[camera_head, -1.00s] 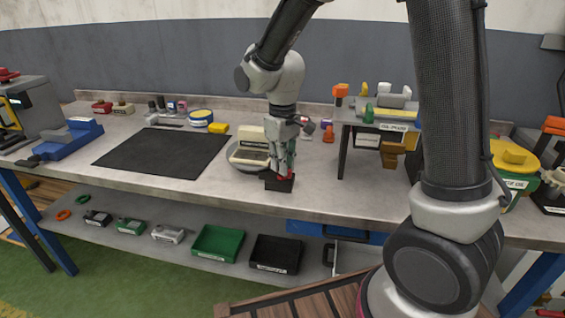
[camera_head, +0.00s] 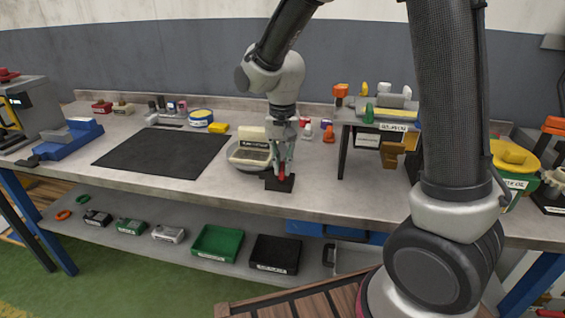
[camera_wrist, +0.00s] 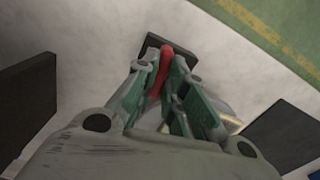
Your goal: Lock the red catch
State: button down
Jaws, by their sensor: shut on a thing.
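The red catch (camera_head: 282,172) sits on a small black base (camera_head: 279,184) near the front edge of the workbench, just in front of the round turntable (camera_head: 247,157). My gripper (camera_head: 282,165) points down over the base and is shut on the red catch. In the wrist view the red catch (camera_wrist: 164,68) stands as a narrow bar between the green-padded fingers (camera_wrist: 166,82). The black base (camera_wrist: 151,46) shows beyond the fingertips. The fingers hide part of the catch. Whether the catch is locked cannot be told.
A black mat (camera_head: 160,153) lies to the left on the bench. A yellow block (camera_head: 219,128) and an orange-red piece (camera_head: 328,134) lie behind. The bench front between mat and stand is mostly clear.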

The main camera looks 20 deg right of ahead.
aim_at(282, 166)
jog(key=shift+m, duration=0.6)
jog(key=c, duration=1.5)
grip_release()
notch_tip(282, 166, up, 12)
jog(key=shift+r, duration=0.1)
